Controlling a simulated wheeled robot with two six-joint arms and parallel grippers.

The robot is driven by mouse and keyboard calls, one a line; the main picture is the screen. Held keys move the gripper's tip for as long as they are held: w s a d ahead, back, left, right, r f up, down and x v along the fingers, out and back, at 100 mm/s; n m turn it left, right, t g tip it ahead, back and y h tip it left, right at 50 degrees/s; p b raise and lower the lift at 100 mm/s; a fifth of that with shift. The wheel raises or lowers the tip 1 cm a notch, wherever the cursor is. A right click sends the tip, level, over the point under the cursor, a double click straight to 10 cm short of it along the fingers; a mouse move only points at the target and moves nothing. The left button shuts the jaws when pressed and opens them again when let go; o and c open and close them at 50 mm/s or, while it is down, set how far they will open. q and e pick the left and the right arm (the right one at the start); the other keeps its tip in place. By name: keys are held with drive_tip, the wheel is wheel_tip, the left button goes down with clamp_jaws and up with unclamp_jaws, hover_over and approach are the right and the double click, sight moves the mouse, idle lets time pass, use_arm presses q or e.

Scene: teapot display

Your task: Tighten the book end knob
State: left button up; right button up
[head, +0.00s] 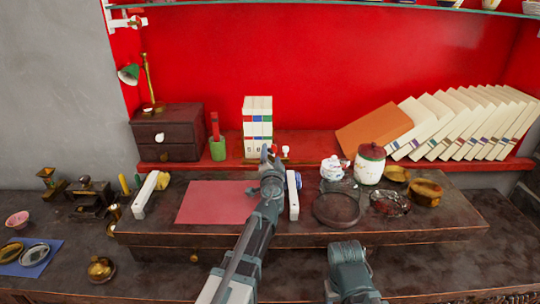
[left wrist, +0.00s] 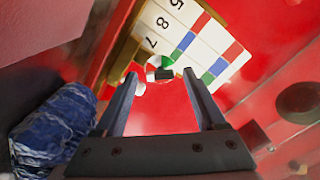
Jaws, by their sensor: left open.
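A row of white books (head: 257,125) with red, blue and green bands stands upright on the red shelf; its numbered spines show large in the left wrist view (left wrist: 190,32). A small white knob (head: 285,149) shows just right of the books, and a white round piece with green and black parts, probably this knob, shows in the left wrist view (left wrist: 159,67). My left gripper (head: 270,156) is in front of the books' lower right. In the wrist view its open fingers (left wrist: 159,80) lie on either side of the knob, with no contact visible. The book end itself is mostly hidden.
A white teapot (head: 332,170) and a lidded jar (head: 370,165) stand to the right. A green cup (head: 218,149) and a dark drawer box (head: 167,133) are to the left. Leaning books (head: 465,120) fill the shelf's right. A pink mat (head: 212,203) lies in front.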

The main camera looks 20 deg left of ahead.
use_arm(q)
clamp_jaws()
idle(0.4)
drive_tip(key=m, duration=0.6)
drive_tip(key=shift+m, duration=0.3)
drive_tip(key=m, duration=1.2)
drive_tip(key=shift+m, duration=0.4)
drive_tip(key=m, duration=0.5)
drive_tip(key=shift+m, duration=0.4)
